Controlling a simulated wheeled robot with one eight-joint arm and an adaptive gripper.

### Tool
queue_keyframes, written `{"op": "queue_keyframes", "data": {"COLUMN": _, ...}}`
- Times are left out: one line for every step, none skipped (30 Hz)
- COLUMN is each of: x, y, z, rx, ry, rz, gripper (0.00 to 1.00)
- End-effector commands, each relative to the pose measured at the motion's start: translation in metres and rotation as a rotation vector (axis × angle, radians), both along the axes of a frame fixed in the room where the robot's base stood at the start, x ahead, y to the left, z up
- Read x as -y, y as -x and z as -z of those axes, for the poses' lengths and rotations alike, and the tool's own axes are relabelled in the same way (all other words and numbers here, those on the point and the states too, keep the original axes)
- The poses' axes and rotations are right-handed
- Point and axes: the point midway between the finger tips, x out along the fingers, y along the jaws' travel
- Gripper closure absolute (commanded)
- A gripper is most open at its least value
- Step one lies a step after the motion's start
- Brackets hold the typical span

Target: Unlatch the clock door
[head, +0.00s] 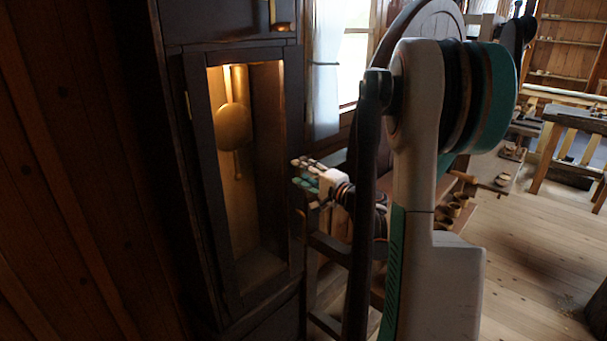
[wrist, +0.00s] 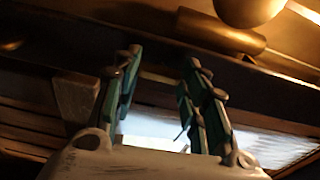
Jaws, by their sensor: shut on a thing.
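The tall dark clock case stands at the left in the head view, and its long clock door (head: 197,135) has a dark frame around a lit opening. The door looks closed. A round brass pendulum bob (head: 233,126) hangs inside; it also shows at the top of the wrist view (wrist: 252,8). My gripper (head: 302,172) is at the right edge of the door, pointing left. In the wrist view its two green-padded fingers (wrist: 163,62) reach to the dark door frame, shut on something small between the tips. It looks like the door latch, but its shape is mostly hidden.
A window (head: 352,65) is behind my arm. A wooden wheel (head: 425,20) and dark frame stand close at the right of the gripper. A wooden bench (head: 575,118) stands farther right, with open plank floor (head: 535,250) before it.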

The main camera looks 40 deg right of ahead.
Motion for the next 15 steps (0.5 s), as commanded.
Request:
{"op": "queue_keyframes", "data": {"x": 0.0004, "y": 0.0002, "z": 0.0003, "rx": 0.000, "ry": -0.015, "rz": 0.001, "gripper": 0.84}}
{"op": "queue_keyframes", "data": {"x": 0.0004, "y": 0.0002, "z": 0.0003, "rx": 0.001, "ry": -0.022, "rz": 0.001, "gripper": 0.84}}
{"op": "queue_keyframes", "data": {"x": 0.0003, "y": 0.0002, "z": 0.0003, "rx": 0.001, "ry": -0.030, "rz": 0.001, "gripper": 0.84}}
{"op": "queue_keyframes", "data": {"x": 0.0003, "y": 0.0001, "z": 0.0003, "rx": 0.001, "ry": -0.035, "rz": 0.001, "gripper": 0.84}}
{"op": "queue_keyframes", "data": {"x": 0.0002, "y": 0.0001, "z": 0.0003, "rx": 0.001, "ry": -0.040, "rz": 0.001, "gripper": 0.85}}
{"op": "queue_keyframes", "data": {"x": 0.0001, "y": 0.0001, "z": 0.0003, "rx": 0.001, "ry": -0.045, "rz": 0.000, "gripper": 0.86}}
{"op": "queue_keyframes", "data": {"x": 0.0000, "y": 0.0001, "z": 0.0003, "rx": 0.001, "ry": -0.048, "rz": 0.000, "gripper": 0.86}}
{"op": "queue_keyframes", "data": {"x": 0.0000, "y": 0.0001, "z": 0.0004, "rx": 0.000, "ry": -0.049, "rz": 0.000, "gripper": 0.86}}
{"op": "queue_keyframes", "data": {"x": -0.0001, "y": 0.0001, "z": 0.0004, "rx": 0.000, "ry": -0.051, "rz": 0.000, "gripper": 0.87}}
{"op": "queue_keyframes", "data": {"x": -0.0002, "y": 0.0001, "z": 0.0005, "rx": 0.000, "ry": -0.052, "rz": 0.000, "gripper": 0.87}}
{"op": "queue_keyframes", "data": {"x": -0.0002, "y": 0.0001, "z": 0.0005, "rx": 0.000, "ry": -0.052, "rz": 0.000, "gripper": 0.87}}
{"op": "queue_keyframes", "data": {"x": -0.0003, "y": 0.0001, "z": 0.0005, "rx": 0.000, "ry": -0.053, "rz": -0.001, "gripper": 0.87}}
{"op": "queue_keyframes", "data": {"x": -0.0004, "y": 0.0001, "z": 0.0005, "rx": 0.000, "ry": -0.053, "rz": -0.001, "gripper": 0.87}}
{"op": "queue_keyframes", "data": {"x": -0.0005, "y": 0.0001, "z": 0.0006, "rx": 0.000, "ry": -0.053, "rz": -0.001, "gripper": 0.87}}
{"op": "queue_keyframes", "data": {"x": -0.0005, "y": 0.0001, "z": 0.0006, "rx": 0.000, "ry": -0.052, "rz": -0.001, "gripper": 0.88}}
